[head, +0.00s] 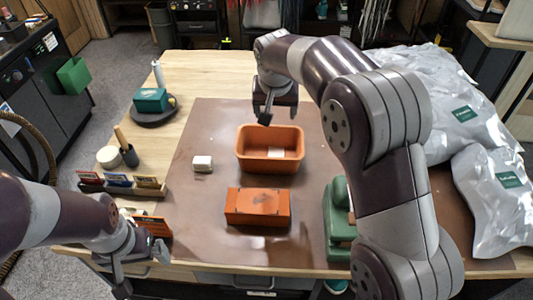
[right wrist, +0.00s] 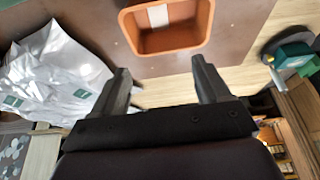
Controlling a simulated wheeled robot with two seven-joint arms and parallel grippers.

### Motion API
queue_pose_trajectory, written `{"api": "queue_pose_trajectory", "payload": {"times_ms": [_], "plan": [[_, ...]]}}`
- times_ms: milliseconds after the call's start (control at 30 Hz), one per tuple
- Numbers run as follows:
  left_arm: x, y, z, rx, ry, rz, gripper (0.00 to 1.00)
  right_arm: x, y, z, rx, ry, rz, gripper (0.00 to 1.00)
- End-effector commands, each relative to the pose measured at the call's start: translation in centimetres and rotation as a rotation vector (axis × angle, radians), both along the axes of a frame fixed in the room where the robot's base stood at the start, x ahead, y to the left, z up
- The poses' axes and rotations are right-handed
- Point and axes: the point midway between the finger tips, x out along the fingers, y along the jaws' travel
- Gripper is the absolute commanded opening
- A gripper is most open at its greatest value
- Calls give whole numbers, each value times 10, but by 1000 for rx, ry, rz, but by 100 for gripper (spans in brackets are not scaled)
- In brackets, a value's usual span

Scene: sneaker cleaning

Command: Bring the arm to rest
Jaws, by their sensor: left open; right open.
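My right arm reaches over the right half of the table. Its gripper (head: 266,112) hangs above the far edge of an orange bin (head: 254,166). In the right wrist view the two fingers of this gripper (right wrist: 160,75) are spread with nothing between them, and the bin (right wrist: 139,39) shows beyond them with a pale piece inside. My left gripper (head: 124,280) is at the lower left, by the table's front edge. It is open, and I see nothing held in it.
A brown mat (head: 205,235) carries an orange box (head: 258,207), a white block (head: 203,163) and a green object (head: 338,222), partly behind my right arm. Silvery bags (head: 492,190) crowd the right side.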

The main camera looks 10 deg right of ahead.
Motion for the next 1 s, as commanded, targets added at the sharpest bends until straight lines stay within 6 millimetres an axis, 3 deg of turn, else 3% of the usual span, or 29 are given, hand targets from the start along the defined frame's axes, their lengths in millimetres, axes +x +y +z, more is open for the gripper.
{"api": "queue_pose_trajectory", "payload": {"times_ms": [500,567,667,800,900,1000], "plan": [[0,0,0,0,0,0,100,4,2,2,-13,-17,62,76],[0,0,0,0,0,0,100,-9,5,-20,-20,16,135,76],[0,0,0,0,0,0,100,-52,5,-56,-19,83,242,76],[0,0,0,0,0,0,100,-140,-6,-97,-2,178,337,76],[0,0,0,0,0,0,100,-202,-14,-116,16,235,351,76],[0,0,0,0,0,0,100,-243,-20,-124,34,273,328,76]]}}
